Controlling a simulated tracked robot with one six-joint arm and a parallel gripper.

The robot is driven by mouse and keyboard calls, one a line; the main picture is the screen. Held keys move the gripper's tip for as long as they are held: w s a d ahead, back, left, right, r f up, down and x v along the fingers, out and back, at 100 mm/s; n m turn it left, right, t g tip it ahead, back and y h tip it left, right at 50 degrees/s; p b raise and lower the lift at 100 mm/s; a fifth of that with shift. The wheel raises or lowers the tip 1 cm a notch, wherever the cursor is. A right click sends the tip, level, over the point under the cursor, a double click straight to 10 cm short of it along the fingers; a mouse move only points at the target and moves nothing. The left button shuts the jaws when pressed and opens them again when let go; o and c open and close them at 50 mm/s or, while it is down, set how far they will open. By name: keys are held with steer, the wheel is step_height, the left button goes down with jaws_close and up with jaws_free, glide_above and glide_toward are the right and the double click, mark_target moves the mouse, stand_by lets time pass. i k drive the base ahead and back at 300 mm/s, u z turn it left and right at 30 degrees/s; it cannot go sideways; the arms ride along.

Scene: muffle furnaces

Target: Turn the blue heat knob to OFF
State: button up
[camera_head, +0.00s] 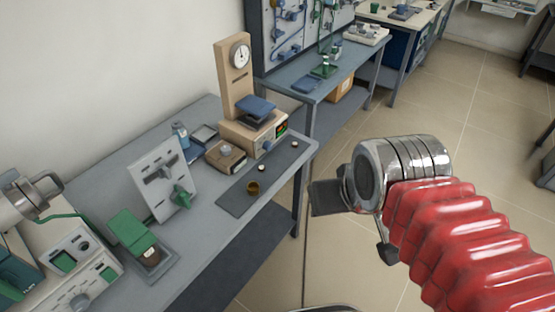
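A small blue knob (266,146) sits on the front face of a beige instrument (243,137) on the grey bench. Its markings and setting are too small to read. The instrument has a blue top plate (256,106), a small lit display (282,129) and a tall beige column with a round dial (239,54). My gripper (328,197) is in the air right of the bench edge, to the right of and lower in the picture than the knob, clear of it. Its dark fingers are seen side-on, so I cannot tell their opening. Nothing shows held in it.
A dark mat (237,203) with a brass cup (253,188) and small pieces lies before the instrument. A small beige box (225,156) stands beside it. A white panel with a green handle (181,196) and a green-topped device (132,233) stand left. Open floor lies right.

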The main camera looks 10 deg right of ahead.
mark_target(267, 146)
steer(key=z, duration=0.05)
steer(key=k, duration=0.3)
steer(key=u, duration=0.6)
steer(key=i, duration=0.6)
steer(key=u, duration=0.3)
